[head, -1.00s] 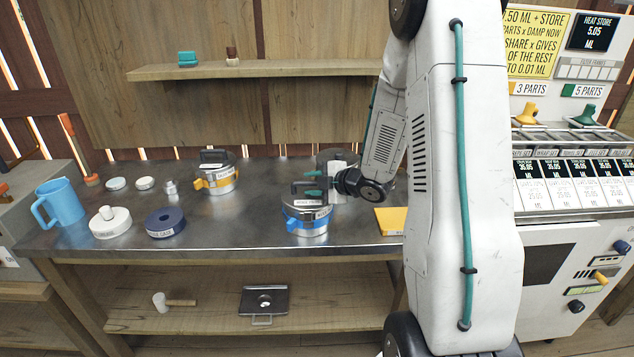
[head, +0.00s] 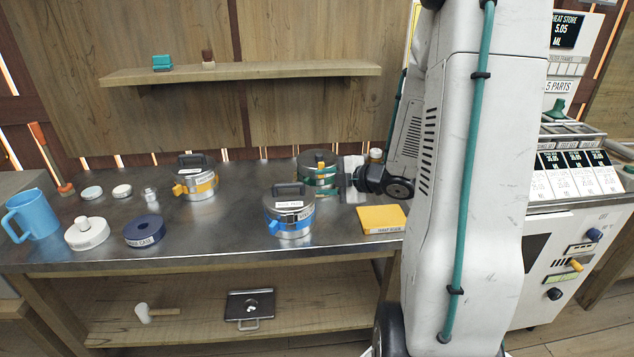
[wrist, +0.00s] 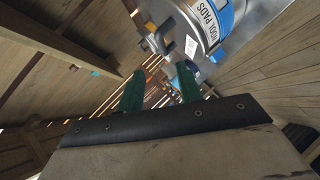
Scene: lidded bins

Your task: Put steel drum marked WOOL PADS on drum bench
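The steel drum marked WOOL PADS (head: 289,222) has a blue band, a blue latch and a black top handle. It stands upright near the front of the dark metal-topped bench (head: 225,233). In the wrist view its blue band and WOOL PADS label (wrist: 209,24) show at the top, beyond the fingertips and tilted by the camera angle. My gripper (head: 322,180) is behind and right of this drum, in front of a rear steel drum (head: 318,158). Its teal fingers (wrist: 159,87) are apart with nothing between them. Whether they touch the rear drum I cannot tell.
A yellow-banded drum (head: 197,186) stands back left. A yellow block (head: 381,219) lies right of the blue-banded drum. A labelled machine (head: 570,240) stands right.

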